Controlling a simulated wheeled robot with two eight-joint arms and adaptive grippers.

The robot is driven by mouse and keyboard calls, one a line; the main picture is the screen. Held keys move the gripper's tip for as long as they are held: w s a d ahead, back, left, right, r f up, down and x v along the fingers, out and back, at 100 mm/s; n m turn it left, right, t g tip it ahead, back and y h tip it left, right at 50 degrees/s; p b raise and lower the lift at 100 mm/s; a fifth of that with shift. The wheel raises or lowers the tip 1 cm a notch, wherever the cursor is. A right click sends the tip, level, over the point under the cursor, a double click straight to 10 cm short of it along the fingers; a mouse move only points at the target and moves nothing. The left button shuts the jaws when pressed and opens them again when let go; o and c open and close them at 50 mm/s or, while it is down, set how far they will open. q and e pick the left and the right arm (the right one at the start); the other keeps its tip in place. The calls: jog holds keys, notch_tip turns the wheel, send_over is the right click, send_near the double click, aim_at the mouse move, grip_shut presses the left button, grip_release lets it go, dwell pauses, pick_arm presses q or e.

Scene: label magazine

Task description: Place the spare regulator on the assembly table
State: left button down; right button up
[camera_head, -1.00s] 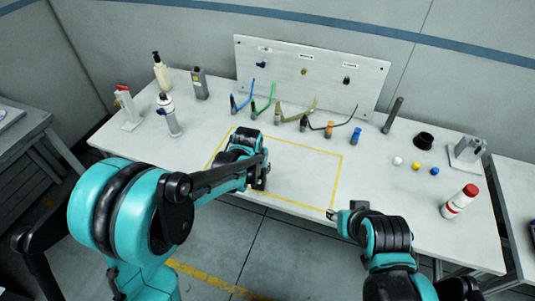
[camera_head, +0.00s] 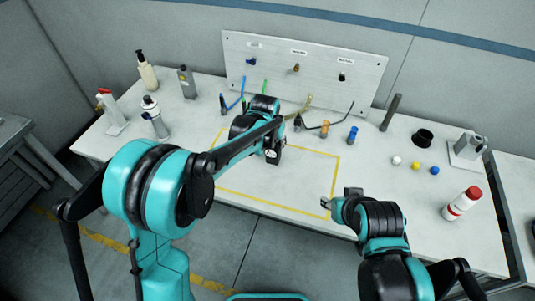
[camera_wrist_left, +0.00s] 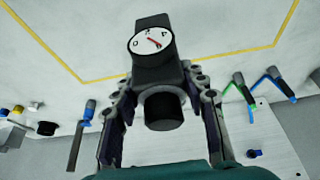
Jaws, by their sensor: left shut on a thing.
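The spare regulator (camera_wrist_left: 158,72) is a dark block with a round white gauge and a black knob. My left gripper (camera_wrist_left: 163,108) is shut on it, with a finger on either side. In the head view the regulator (camera_head: 272,153) shows at the end of my left gripper (camera_head: 270,140), over the back part of the yellow outline (camera_head: 337,170) on the white table (camera_head: 300,228). I cannot tell whether it touches the table. My right gripper (camera_head: 327,204) is at the outline's front right corner; its finger opening is unclear.
A panel (camera_head: 300,72) with small fittings stands at the back. Bottles such as a white one (camera_head: 147,70) stand at left. A dark cup (camera_head: 421,139) and a red-capped bottle (camera_head: 462,203) are at right. The outline's front is clear.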

pick_arm(q)
jog(key=shift+a+f, duration=0.8)
jog(key=shift+a, duration=0.3)
jog(key=shift+f+b, duration=0.95)
jog(key=shift+f, duration=0.95)
jog(key=shift+f, duration=0.15)
jog(key=c, duration=0.9)
grip_release()
jog(key=shift+o, duration=0.2)
